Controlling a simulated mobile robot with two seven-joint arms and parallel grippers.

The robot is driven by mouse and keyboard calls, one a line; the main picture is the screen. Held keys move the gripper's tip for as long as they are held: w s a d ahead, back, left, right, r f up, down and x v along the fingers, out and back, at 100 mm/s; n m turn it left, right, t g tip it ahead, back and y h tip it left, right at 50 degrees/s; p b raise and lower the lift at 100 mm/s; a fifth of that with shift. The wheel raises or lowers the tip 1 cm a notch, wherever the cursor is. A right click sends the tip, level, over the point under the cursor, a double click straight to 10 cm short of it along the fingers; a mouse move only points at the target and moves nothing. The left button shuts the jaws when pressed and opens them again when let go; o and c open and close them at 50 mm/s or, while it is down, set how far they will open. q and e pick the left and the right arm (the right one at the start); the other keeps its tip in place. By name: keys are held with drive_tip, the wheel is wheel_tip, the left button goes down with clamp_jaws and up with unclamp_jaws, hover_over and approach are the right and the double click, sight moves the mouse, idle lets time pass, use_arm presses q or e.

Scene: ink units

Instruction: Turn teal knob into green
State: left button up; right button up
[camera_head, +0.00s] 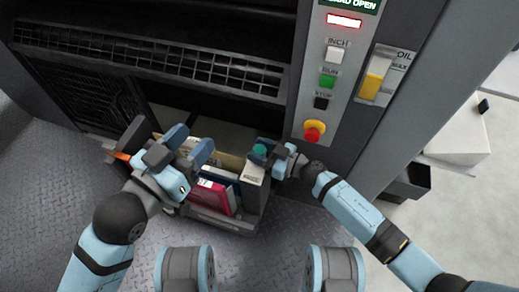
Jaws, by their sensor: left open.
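The teal knob (259,150) sits at the top of a pale panel (253,171) with small dark markings, at the right end of an open ink unit (222,219). My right gripper (268,150) is at the knob, its dark fingers beside it. They partly cover the knob, and I cannot tell whether they are closed on it. No green zone beside the knob can be made out. My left gripper (178,143) is open above the left part of the unit, with nothing seen between its fingers.
A red item (214,196) stands inside the ink unit. The machine's control panel (336,72) behind has a green button (327,82) and a red-and-yellow stop button (314,131). A dark grille (150,57) is at the upper left. The left floor is clear.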

drive_tip(key=c, duration=0.5)
drive_tip(key=shift+o, duration=0.2)
drive_tip(key=shift+r+n+g+y+p, duration=0.3)
drive_tip(key=shift+n+g+p, duration=0.1)
drive_tip(key=shift+g+p, duration=0.25)
drive_tip(key=shift+n+g+p, duration=0.4)
drive_tip(key=shift+g+p, duration=0.05)
drive_tip(key=shift+g, duration=0.1)
drive_tip(key=shift+f+n+g+y+p, duration=0.2)
drive_tip(key=shift+n+g+y+p, duration=0.25)
drive_tip(key=shift+g, duration=0.45)
drive_tip(key=shift+f+n, duration=0.1)
drive_tip(key=shift+n, duration=0.15)
drive_tip(key=o, duration=0.8)
drive_tip(key=shift+c, duration=0.2)
drive_tip(key=shift+o, duration=0.9)
use_arm(q)
drive_tip(key=r+p, duration=0.1)
drive_tip(key=s+r+n+t+p, duration=0.1)
drive_tip(key=r, duration=0.1)
drive_tip(key=r+n+p, duration=0.1)
drive_tip(key=r, duration=0.1)
drive_tip(key=shift+s+d+r+p, duration=0.2)
drive_tip(key=shift+s+d+p, duration=0.1)
drive_tip(key=shift+p, duration=0.1)
use_arm(e)
drive_tip(key=v, duration=1.3)
drive_tip(key=shift+d, duration=0.4)
